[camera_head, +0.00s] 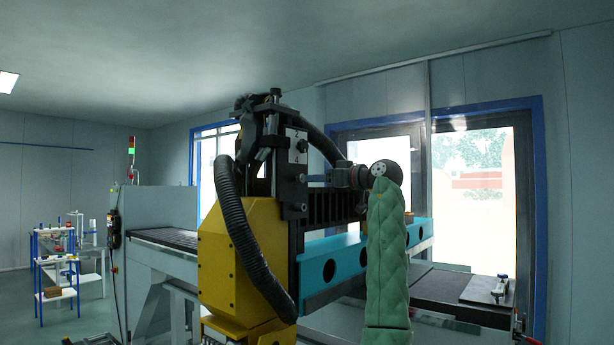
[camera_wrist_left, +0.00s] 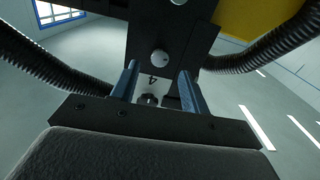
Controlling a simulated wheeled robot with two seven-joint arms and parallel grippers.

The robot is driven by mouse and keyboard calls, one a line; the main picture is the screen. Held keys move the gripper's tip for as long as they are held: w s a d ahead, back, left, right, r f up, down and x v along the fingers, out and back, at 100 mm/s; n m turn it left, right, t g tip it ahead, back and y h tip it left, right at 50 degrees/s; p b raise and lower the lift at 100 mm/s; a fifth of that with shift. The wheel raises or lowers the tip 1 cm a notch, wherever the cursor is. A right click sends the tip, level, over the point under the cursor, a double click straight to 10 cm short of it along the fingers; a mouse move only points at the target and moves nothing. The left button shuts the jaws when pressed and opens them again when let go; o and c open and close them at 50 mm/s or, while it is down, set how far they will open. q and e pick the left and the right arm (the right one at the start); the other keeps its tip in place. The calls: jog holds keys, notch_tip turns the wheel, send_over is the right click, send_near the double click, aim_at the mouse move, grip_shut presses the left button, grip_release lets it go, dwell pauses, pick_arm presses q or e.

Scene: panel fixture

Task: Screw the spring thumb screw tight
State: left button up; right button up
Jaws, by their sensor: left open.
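A dark upright panel (camera_head: 293,190) on the machine carries the marks 2 and 4 and several round screws. In the left wrist view a small dark knobbed screw (camera_wrist_left: 150,99), apparently the spring thumb screw, sits by the mark 4, between my finger tips. A larger silver round screw head (camera_wrist_left: 160,58) lies beyond it. My left gripper (camera_wrist_left: 158,88) is open, one blue finger on each side of the small screw, with gaps visible. In the head view my left gripper (camera_head: 315,178) points left at the panel; the screw between its fingers cannot be made out there. My right gripper is not in view.
A yellow housing (camera_head: 240,260) and a thick black corrugated hose (camera_head: 232,215) stand left of the panel. Another hose (camera_wrist_left: 275,45) curves close on the right in the wrist view. A teal beam (camera_head: 340,258) runs below my gripper.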

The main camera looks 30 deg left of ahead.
aim_at(303, 179)
pick_arm(q)
jog(key=a+p, duration=0.1)
jog(key=a, duration=0.1)
jog(key=a+p, duration=0.1)
jog(key=a, duration=0.1)
jog(key=shift+w+r, duration=0.1)
jog(key=shift+w, duration=0.1)
jog(key=shift+a+p, duration=0.3)
jog(key=shift+a, duration=0.25)
jog(key=c, duration=1)
